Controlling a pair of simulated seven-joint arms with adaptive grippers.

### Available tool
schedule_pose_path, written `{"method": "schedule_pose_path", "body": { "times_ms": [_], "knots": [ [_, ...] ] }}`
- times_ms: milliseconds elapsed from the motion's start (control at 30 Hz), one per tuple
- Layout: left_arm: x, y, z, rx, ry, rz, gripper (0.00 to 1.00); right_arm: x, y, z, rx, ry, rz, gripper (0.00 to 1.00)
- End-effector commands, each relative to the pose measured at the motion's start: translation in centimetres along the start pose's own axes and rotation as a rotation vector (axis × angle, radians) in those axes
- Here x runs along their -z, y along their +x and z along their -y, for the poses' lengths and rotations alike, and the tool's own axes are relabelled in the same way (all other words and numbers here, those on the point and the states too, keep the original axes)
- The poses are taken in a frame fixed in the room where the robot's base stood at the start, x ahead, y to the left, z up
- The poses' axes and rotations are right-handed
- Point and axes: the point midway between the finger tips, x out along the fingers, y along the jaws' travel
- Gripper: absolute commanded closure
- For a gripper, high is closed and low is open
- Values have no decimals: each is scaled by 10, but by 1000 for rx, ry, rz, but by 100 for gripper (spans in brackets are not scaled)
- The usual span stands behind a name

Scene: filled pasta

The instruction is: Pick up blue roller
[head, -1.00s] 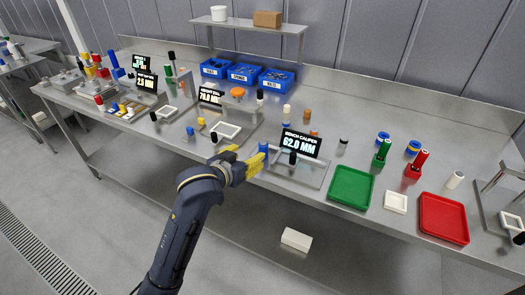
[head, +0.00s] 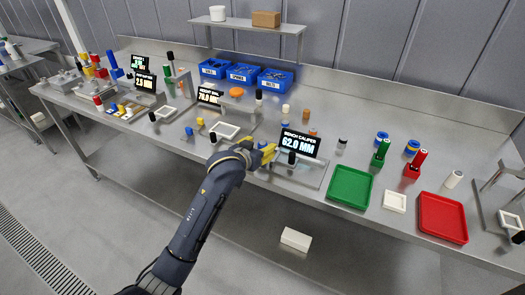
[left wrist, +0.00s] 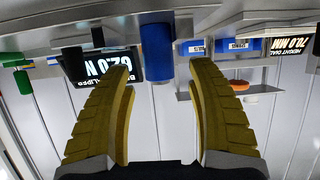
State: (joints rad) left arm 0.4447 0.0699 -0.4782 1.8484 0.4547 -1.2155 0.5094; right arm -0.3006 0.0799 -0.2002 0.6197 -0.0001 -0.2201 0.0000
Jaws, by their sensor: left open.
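The blue roller (left wrist: 157,52) is an upright cylinder. In the left wrist view, which shows the scene upside down, it stands just beyond and between the two yellow fingertips. My left gripper (head: 267,151) is open, with its fingers on either side of the roller's line and a visible gap between them in the left wrist view (left wrist: 158,75). In the head view the fingers largely cover the roller.
The bench caliper display (head: 300,142) reads 62.0 MM just right of the gripper, with a black-topped piece before it. A green tray (head: 350,187) and a red tray (head: 443,217) lie further right. Blue bins (head: 276,81) stand at the back.

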Motion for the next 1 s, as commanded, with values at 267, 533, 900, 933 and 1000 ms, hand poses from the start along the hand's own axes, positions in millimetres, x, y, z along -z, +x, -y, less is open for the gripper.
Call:
{"method": "schedule_pose_path", "body": {
  "times_ms": [267, 533, 900, 933, 1000],
  "knots": [
    [0, 21, 0, 0, 1, 0, 42, 0, 0, 0, 0, 0, -1, 56],
    [0, 22, 0, 0, 1, -1, 42, 1, 0, 0, 0, 0, -1, 56],
    [0, 22, 0, 0, 0, 0, 81, 1, 0, 0, -1, 0, -1, 56],
    [0, 22, 0, 0, 0, 0, 85, 1, 0, 0, -1, 0, -1, 56],
    [0, 22, 0, 0, 0, 0, 93, 1, 0, 0, -1, 0, -1, 56]
  ]
}}
